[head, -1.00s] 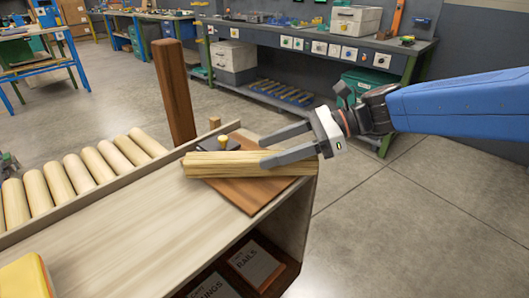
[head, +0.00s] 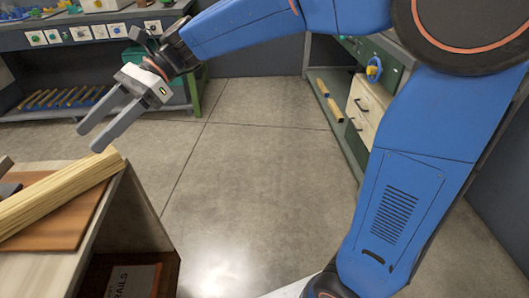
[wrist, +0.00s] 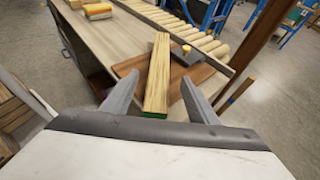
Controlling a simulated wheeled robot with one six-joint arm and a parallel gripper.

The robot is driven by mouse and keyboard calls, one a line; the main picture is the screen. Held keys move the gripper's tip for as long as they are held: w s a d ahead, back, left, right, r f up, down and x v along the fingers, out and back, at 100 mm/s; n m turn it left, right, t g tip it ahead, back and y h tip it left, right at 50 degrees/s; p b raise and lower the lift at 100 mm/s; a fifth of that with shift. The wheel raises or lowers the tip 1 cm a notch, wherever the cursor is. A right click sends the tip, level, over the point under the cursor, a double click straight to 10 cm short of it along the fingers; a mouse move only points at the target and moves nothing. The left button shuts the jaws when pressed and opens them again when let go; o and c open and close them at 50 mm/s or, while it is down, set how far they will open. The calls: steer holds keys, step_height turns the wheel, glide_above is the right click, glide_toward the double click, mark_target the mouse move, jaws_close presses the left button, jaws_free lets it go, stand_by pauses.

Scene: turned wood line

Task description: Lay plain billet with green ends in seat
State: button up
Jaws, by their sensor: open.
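The plain billet (head: 62,195) is a pale, square-sided wood bar lying over a brown board (head: 50,237) on the bench. A green end (wrist: 153,115) shows on it in the wrist view; its other end's colour cannot be made out. My gripper (head: 89,141) is open and empty, above and behind the billet's right end in the head view. In the wrist view the billet lies between the open fingers (wrist: 158,78), apart from them. A dark grey block with a light knob (wrist: 186,49) is beside the billet. I cannot tell which part is the seat.
Several pale rollers (wrist: 205,40) line the bench, and a tall brown post (wrist: 262,35) stands near its end. A yellow block (wrist: 98,10) lies farther along the bench. Open floor (head: 250,190) is right of the bench in the head view.

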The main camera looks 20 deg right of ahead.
steer(key=s+d+f+n+t+h, duration=0.3)
steer(key=d+f+n, duration=0.1)
steer(key=d, duration=1)
steer(key=s+d+f+n+t+h, duration=0.4)
steer(key=d+f, duration=0.3)
steer(key=d, duration=0.7)
steer(key=s+d+f+n+t+h, duration=0.3)
steer(key=s+d+f+t+h, duration=0.1)
steer(key=d, duration=1)
steer(key=shift+f+n, duration=0.4)
steer(key=shift+f, duration=0.25)
steer(key=shift+o, duration=0.4)
steer(key=shift+s+d+f+h, duration=0.15)
steer(key=shift+s+d+h, duration=0.05)
steer(key=shift+d+h, duration=0.25)
